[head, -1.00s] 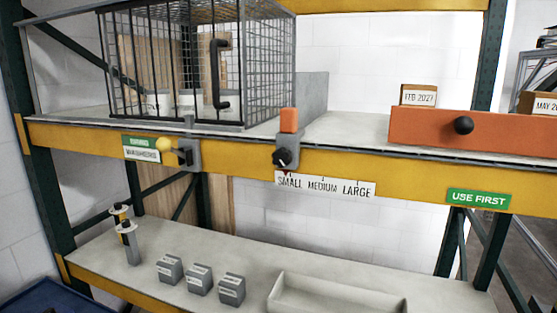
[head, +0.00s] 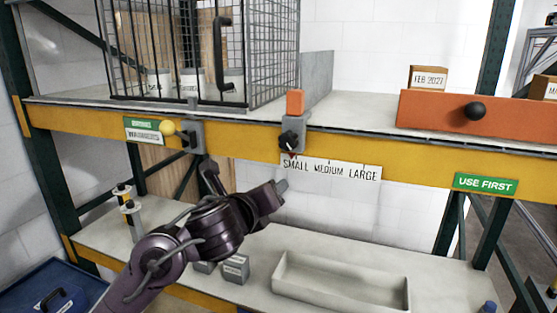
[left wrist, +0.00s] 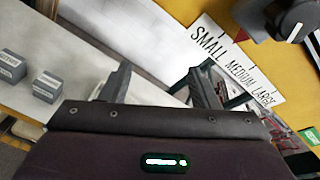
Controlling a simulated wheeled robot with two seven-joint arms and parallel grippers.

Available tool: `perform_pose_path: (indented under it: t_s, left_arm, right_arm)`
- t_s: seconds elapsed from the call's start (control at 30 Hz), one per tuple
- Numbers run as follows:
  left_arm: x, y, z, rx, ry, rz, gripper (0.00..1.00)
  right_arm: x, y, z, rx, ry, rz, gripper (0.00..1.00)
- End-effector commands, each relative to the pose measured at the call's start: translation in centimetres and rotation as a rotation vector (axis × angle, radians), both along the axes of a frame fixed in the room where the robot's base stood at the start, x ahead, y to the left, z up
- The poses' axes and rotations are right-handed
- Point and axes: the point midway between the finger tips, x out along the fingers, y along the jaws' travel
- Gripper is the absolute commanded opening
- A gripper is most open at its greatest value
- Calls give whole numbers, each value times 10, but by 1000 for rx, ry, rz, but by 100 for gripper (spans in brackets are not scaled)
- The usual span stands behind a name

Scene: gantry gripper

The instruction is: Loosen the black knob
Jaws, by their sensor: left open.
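The black knob (head: 289,141) sits on the front of a grey sliding bracket (head: 300,128) with an orange block on top, on the yellow shelf beam above the SMALL MEDIUM LARGE label (head: 330,170). A red pointer under it is near SMALL. In the left wrist view the knob (left wrist: 296,22) is at the upper right, partly cut off by the frame. My left gripper (head: 245,173) is open and empty, below and left of the knob, apart from it. Its two fingers also show in the left wrist view (left wrist: 163,72). My right gripper is not in view.
A wire cage (head: 270,50) with a black handle stands on the upper shelf. A yellow-balled latch (head: 168,128) is left of the knob. An orange drawer (head: 430,108) with its own round black knob is at right. A tray (head: 340,295) and grey blocks stand on the lower shelf.

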Motion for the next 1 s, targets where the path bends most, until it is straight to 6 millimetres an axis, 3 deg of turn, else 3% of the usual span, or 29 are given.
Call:
perform_pose_path:
  t_s: [0.03, 0.1, 0.2, 0.3, 0.43, 0.7, 1.0]
  left_arm:
    - [-22, -7, 39, 116, -108, -32, 56]
    - [-48, -14, 71, 255, -218, -56, 56]
    - [-73, -19, 96, 384, -319, -69, 56]
    - [-82, -22, 106, 438, -359, -71, 56]
    - [-70, -26, 106, 446, -361, -71, 56]
    - [-28, -39, 108, 441, -360, -72, 56]
    - [-10, -46, 106, 439, -361, -73, 56]
  right_arm:
    - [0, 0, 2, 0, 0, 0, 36]
    - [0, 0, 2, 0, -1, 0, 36]
    - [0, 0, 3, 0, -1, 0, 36]
    - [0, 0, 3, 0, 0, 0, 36]
    - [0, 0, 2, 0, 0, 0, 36]
    - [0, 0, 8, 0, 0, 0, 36]
    - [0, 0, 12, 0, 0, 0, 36]
